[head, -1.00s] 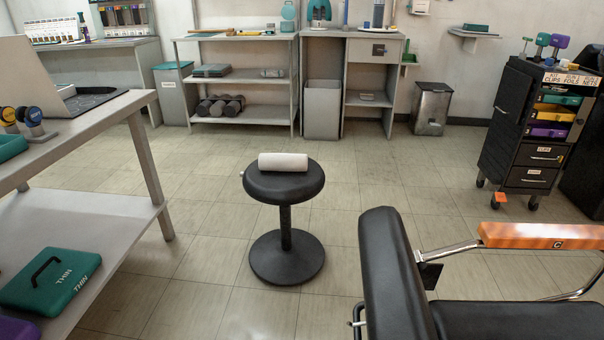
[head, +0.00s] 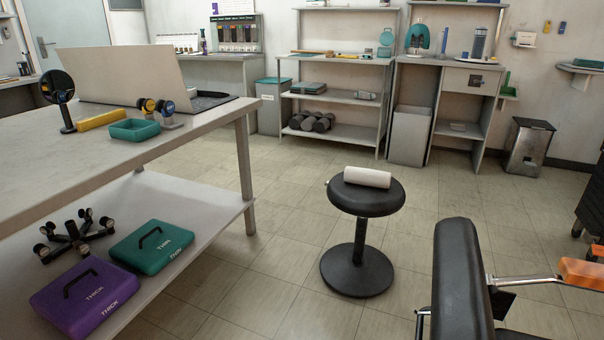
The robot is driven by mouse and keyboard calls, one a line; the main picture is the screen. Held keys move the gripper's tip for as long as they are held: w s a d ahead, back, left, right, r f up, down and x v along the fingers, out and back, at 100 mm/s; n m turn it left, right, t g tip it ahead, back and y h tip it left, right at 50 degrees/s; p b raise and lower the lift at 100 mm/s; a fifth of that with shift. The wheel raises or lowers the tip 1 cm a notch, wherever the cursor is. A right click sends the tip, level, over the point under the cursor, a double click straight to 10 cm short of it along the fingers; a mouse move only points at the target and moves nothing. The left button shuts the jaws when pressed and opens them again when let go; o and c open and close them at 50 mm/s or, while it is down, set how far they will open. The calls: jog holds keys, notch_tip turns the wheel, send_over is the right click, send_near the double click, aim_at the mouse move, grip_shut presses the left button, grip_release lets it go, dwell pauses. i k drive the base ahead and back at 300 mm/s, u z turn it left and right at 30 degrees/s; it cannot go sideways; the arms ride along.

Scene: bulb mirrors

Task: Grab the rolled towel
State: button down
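A white rolled towel (head: 367,177) lies on its side on the round black seat of a stool (head: 366,200). The stool stands on the tiled floor right of the middle in the head view. The towel is whole in sight, with nothing over it. My gripper is not in the head view.
A grey table (head: 190,113) with a lower shelf holding teal (head: 152,246) and purple (head: 88,297) cases stands at the left. A black padded chair (head: 461,275) stands at the right front. Tiled floor (head: 265,250) is free between table and stool. Shelves (head: 330,104) line the back wall.

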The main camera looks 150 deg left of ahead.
aim_at(357, 175)
jog(key=u, duration=4.35)
jog(key=i, duration=0.5)
jog(key=k, duration=0.4)
jog(key=u, duration=1.2)
jog(key=i, duration=1.95)
jog(key=z, duration=0.8)
jog(key=i, duration=0.35)
jog(key=z, duration=0.15)
